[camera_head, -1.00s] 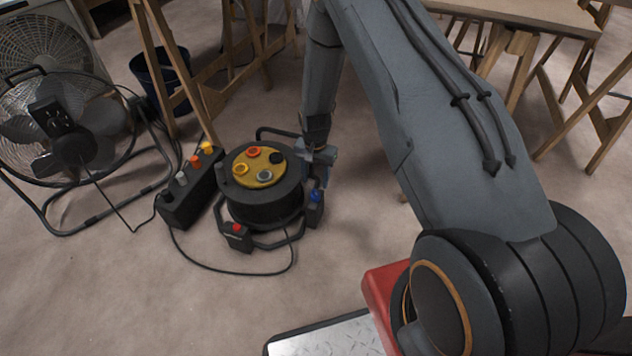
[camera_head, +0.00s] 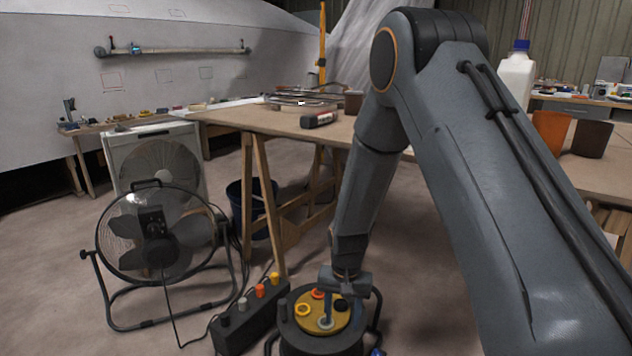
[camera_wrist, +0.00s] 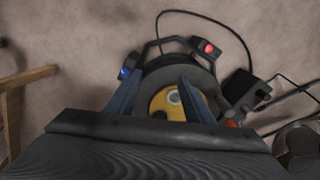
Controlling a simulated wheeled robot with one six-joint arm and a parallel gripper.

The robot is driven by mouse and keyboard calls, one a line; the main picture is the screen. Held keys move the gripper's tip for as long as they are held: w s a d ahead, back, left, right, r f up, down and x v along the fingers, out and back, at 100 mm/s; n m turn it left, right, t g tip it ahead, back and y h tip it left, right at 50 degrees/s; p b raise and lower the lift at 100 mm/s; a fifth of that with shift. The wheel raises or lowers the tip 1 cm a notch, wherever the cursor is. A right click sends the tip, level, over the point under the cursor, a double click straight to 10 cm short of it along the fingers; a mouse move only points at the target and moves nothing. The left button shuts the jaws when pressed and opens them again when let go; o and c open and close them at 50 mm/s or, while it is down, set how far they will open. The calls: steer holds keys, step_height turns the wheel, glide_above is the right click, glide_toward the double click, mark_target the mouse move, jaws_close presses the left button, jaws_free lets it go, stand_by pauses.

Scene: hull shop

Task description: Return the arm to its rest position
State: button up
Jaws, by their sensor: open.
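My gripper (camera_head: 345,285) hangs at the end of my bent arm, pointing down in front of or above the black cable reel in the head view. In the wrist view my gripper (camera_wrist: 162,102) shows two dark fingers spread apart with nothing between them. Beyond the fingers is the reel (camera_wrist: 172,72), with a yellow face bearing round sockets. In the head view the reel (camera_head: 322,342) stands on the floor at the bottom, its yellow top partly hidden by my gripper. I cannot tell the exact gap between the fingers and the reel.
A black power strip with coloured plugs (camera_head: 250,315) lies left of the reel. A floor fan (camera_head: 155,235) stands further left. A wooden trestle table (camera_head: 270,122) with tools stands behind my arm, a dark bucket (camera_head: 240,205) beneath it. Another table (camera_head: 610,175) is at right.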

steer(key=s+a+r+n, duration=0.3)
steer(key=s+a+r, duration=0.1)
steer(key=s+r, duration=0.3)
steer(key=s+a+r+n, duration=0.2)
steer(key=s+a+r, duration=0.3)
steer(key=s+r, duration=0.2)
steer(key=s+r+n, duration=0.2)
steer(key=s+r, duration=0.1)
steer(key=s, duration=0.5)
steer(key=s+r+n, duration=0.3)
steer(key=s, duration=0.5)
steer(key=d+r+m+p, duration=0.3)
steer(key=d+r+p, duration=0.7)
steer(key=r+p, duration=0.3)
steer(key=d+r+m+p, duration=0.4)
steer(key=d+r+p, duration=0.7)
steer(key=r+p, duration=0.3)
steer(key=shift+p, duration=0.7)
steer(key=shift+r, duration=0.1)
